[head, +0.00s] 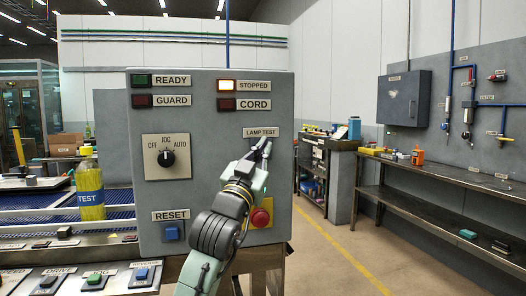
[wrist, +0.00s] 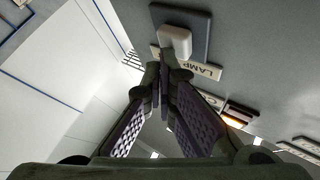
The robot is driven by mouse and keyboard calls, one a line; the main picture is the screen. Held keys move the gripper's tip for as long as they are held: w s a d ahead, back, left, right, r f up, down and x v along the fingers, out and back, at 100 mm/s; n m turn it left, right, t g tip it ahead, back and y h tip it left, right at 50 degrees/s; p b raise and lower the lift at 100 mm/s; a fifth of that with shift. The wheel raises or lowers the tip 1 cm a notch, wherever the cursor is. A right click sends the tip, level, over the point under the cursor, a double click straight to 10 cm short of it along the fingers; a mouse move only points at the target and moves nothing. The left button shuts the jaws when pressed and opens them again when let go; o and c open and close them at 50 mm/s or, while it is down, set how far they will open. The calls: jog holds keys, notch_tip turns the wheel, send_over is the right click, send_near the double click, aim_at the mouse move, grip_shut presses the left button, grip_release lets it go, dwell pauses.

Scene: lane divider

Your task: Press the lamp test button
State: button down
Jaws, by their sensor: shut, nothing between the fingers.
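The grey control panel (head: 205,105) carries a LAMP TEST label (head: 261,132) at its right side. In the head view my gripper (head: 263,147) is just below this label and covers the button there. In the wrist view the button is a white block (wrist: 174,40) on a dark backing plate (wrist: 200,22), beside the LAMP label (wrist: 207,70). My gripper's fingertips (wrist: 160,70) are together and empty, close to the button. I cannot tell whether they touch it. The STOPPED lamp (head: 228,86) is lit; the READY (head: 142,81), GUARD (head: 142,101) and CORD (head: 227,104) lamps are dark.
A red mushroom button (head: 261,217) on yellow sits just below my gripper, beside my arm. A rotary switch (head: 167,158) and a blue RESET button (head: 171,233) are at the panel's left. A bottle (head: 90,190) stands left. The floor to the right is open.

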jog(key=shift+w, duration=0.25)
dwell(0.6)
jog(key=shift+s+d, duration=0.2)
jog(key=shift+s, duration=0.7)
jog(key=shift+s+d+b, duration=0.2)
jog(key=shift+s+d, duration=0.05)
jog(key=shift+s, duration=0.55)
jog(key=shift+s+d+b, duration=0.2)
jog(key=shift+s, duration=0.6)
jog(key=shift+s+d+b, duration=0.2)
jog(key=shift+s+d, duration=0.05)
jog(key=shift+s, duration=0.55)
